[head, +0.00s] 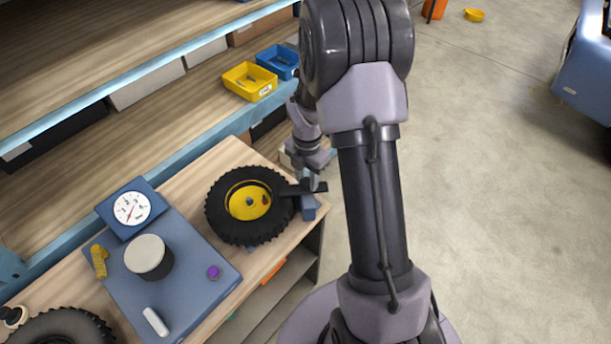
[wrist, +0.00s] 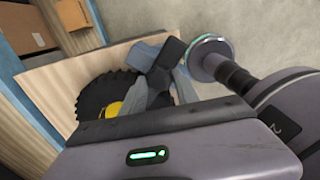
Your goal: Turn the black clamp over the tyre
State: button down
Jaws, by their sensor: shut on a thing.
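The tyre (head: 221,215), black with a yellow hub (head: 238,203), lies flat on the wooden bench top; part of it also shows in the wrist view (wrist: 92,101). The black clamp (head: 289,190) is a short bar at the tyre's right side, above a blue block (head: 309,211). In the head view its left end overlaps the tyre's right edge; whether it touches the tread I cannot tell. My gripper (head: 315,184) is shut on the clamp. In the wrist view the clamp (wrist: 170,56) shows between the grey fingers (wrist: 168,86), which hide part of it.
A blue plate (head: 200,290) with a round-topped cylinder (head: 149,256) and a dial gauge (head: 131,208) lie left of the tyre. Yellow (head: 249,82) and blue (head: 281,60) bins stand on the shelf behind. Another tyre (head: 62,328) is at bottom left. Open floor lies right.

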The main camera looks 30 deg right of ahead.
aim_at(307, 182)
dwell(0.4)
jog(key=c, duration=0.9)
grip_release()
jog(key=shift+c, duration=0.2)
notch_tip(307, 182, up, 17)
jog(key=p, duration=0.2)
jog(key=shift+r+p, duration=0.2)
jog(key=shift+p, duration=0.2)
